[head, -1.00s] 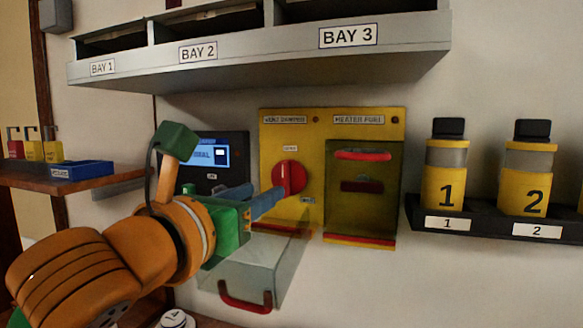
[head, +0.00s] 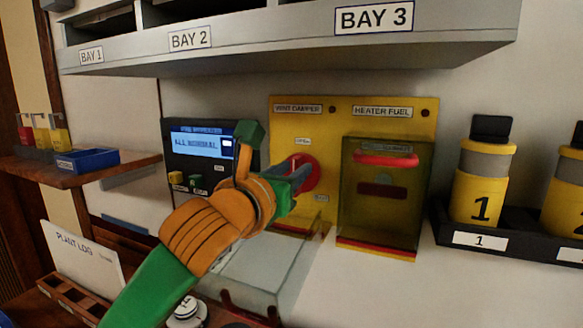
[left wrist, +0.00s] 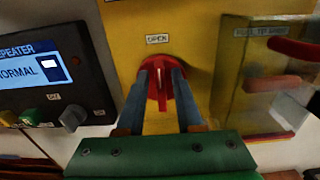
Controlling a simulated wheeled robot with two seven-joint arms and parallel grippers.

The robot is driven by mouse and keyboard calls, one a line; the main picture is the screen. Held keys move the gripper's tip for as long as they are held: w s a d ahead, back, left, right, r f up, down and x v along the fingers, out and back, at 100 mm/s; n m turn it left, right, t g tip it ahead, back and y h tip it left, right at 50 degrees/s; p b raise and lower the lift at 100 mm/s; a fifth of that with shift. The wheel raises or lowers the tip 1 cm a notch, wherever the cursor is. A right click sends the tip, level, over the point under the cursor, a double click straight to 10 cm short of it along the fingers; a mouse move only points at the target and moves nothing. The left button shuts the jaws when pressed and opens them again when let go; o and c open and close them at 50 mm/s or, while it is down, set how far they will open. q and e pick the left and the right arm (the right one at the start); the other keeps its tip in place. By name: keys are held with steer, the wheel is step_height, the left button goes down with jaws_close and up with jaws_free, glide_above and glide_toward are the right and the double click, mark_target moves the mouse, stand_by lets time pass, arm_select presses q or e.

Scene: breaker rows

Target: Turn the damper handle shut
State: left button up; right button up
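The red damper handle (left wrist: 163,88) is a round knob with a raised bar on the yellow panel, under a label reading OPEN (left wrist: 157,39). The bar stands about upright, toward that label. In the head view the knob (head: 312,174) is partly hidden behind my left gripper (head: 300,176). In the left wrist view the gripper's two blue-grey fingers (left wrist: 163,78) reach to the knob, one on each side of the bar. They look apart, with red showing between them; contact with the bar cannot be told. My right gripper is not in view.
A heater fuel box with a clear cover (head: 385,195) is just right of the knob. A display unit (head: 205,150) is left. A clear drawer-like cover (head: 262,262) juts out below. The bay shelf (head: 280,50) overhangs above. Yellow canisters (head: 480,190) stand at right.

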arm_select(q)
steer(key=shift+s, duration=0.1)
jaws_close()
steer(key=m+b, duration=0.2)
steer(key=m, duration=0.2)
steer(key=d+m+b, duration=0.1)
steer(key=m+b, duration=0.2)
steer(key=m, duration=0.1)
steer(key=f+m+b, duration=0.1)
steer(key=m+b, duration=0.1)
steer(key=m, duration=0.2)
steer(key=shift+s+d+m, duration=0.15)
steer(key=shift+s+m, duration=0.15)
steer(key=shift+m, duration=0.1)
steer(key=m, duration=0.2)
steer(key=m+b, duration=0.1)
steer(key=m, duration=0.2)
steer(key=shift+d+f, duration=0.1)
steer(key=shift+f, duration=0.1)
